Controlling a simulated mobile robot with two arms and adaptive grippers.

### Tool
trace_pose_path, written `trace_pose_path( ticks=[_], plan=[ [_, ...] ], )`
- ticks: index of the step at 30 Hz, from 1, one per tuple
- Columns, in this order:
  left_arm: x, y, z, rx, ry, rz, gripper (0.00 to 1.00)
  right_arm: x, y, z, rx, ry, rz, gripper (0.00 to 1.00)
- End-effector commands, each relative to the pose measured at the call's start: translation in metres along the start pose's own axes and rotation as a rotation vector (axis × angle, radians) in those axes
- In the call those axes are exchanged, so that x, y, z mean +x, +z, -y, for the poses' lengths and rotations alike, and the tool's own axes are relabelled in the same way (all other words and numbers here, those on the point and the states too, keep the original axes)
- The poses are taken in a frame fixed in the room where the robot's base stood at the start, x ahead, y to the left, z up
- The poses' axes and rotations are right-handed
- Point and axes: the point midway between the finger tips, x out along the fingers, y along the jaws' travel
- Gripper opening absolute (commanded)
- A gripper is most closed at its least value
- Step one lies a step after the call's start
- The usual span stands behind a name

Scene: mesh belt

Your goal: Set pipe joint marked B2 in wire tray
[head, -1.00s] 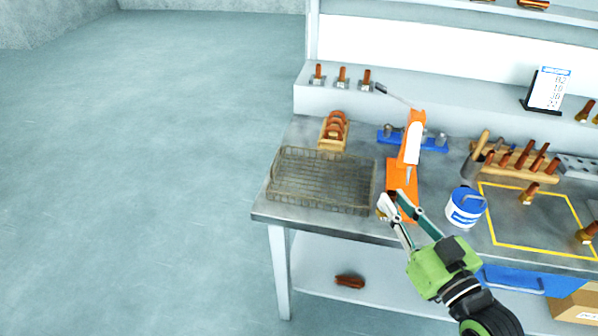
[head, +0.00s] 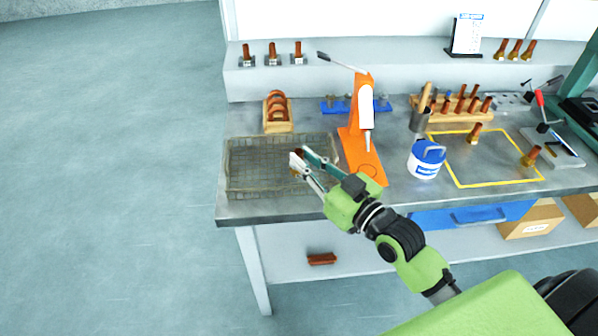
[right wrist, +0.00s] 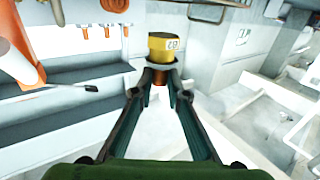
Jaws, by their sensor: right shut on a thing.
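The wire tray (head: 232,190) is a wire-mesh basket on the left end of the metal bench. My right gripper (head: 299,163) is over the right part of the tray. It is shut on a pipe joint, which is mostly hidden by the fingers in the head view. In the right wrist view the pipe joint (right wrist: 165,45) shows a yellow brass end with a small pale label, held between the fingertips (right wrist: 160,76). I cannot read the label surely. My left gripper is not in view.
An orange press (head: 362,110) stands right of the tray, close to my right arm. A wooden holder with copper bends (head: 277,112) is behind the tray. A blue-and-white tub (head: 426,160) and a yellow-outlined area (head: 490,165) with other joints lie further right.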

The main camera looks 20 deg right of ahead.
Motion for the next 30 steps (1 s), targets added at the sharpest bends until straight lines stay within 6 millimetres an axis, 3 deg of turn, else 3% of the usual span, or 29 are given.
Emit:
trace_pose_path(
  ticks=[6, 11, 18, 30],
  plan=[
    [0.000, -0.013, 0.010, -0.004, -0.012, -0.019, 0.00, 0.024, 0.031, -0.008, 0.000, 0.000, -0.002, 0.00],
    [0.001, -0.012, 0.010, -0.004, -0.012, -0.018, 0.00, 0.031, 0.040, -0.011, -0.001, 0.000, -0.002, 0.00],
    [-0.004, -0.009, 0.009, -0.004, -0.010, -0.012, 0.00, 0.033, 0.070, -0.011, -0.002, 0.000, 0.000, 0.00],
    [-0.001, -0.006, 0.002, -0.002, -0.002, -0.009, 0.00, 0.033, 0.077, -0.011, -0.001, 0.000, -0.002, 0.00]
  ],
)
